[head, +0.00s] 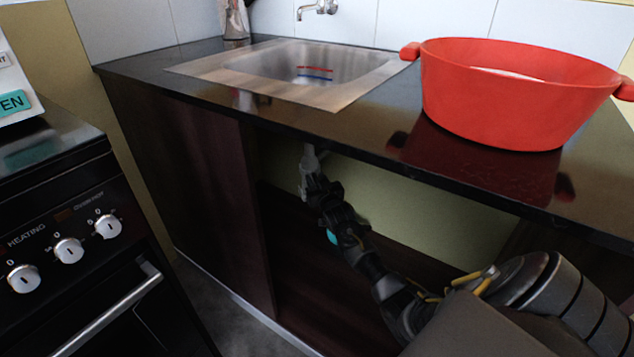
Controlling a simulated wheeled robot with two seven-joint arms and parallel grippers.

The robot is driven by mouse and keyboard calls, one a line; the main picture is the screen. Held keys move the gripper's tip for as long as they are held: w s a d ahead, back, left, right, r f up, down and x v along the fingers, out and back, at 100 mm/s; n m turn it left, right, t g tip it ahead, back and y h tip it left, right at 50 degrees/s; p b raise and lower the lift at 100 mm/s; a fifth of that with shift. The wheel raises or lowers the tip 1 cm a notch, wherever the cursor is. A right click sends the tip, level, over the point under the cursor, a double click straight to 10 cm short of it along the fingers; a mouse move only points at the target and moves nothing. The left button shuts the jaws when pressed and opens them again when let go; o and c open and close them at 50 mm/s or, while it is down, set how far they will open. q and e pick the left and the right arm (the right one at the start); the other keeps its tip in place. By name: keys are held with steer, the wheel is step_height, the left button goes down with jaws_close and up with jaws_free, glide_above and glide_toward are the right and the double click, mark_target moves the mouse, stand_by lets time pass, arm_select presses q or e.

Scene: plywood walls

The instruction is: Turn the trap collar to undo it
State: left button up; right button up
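A pale grey piece of the sink trap (309,163) hangs just below the counter's front edge, inside the open cabinet under the sink. Its upper part is hidden by the counter, and I cannot make out the collar separately. My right gripper (314,184) is black and reaches up from the lower right into the cabinet. Its tips are at the lower part of the grey piece, seemingly at or touching it. The fingers are small and dark, so I cannot tell whether they are closed on it. My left gripper is not in view.
A steel sink (300,66) is set in the dark counter (222,98), with a tap (318,8) behind it. A large red pot (510,100) stands on the counter at right. A black stove (60,200) stands at left. A cabinet panel (190,180) bounds the opening's left side.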

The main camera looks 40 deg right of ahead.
jaws_close()
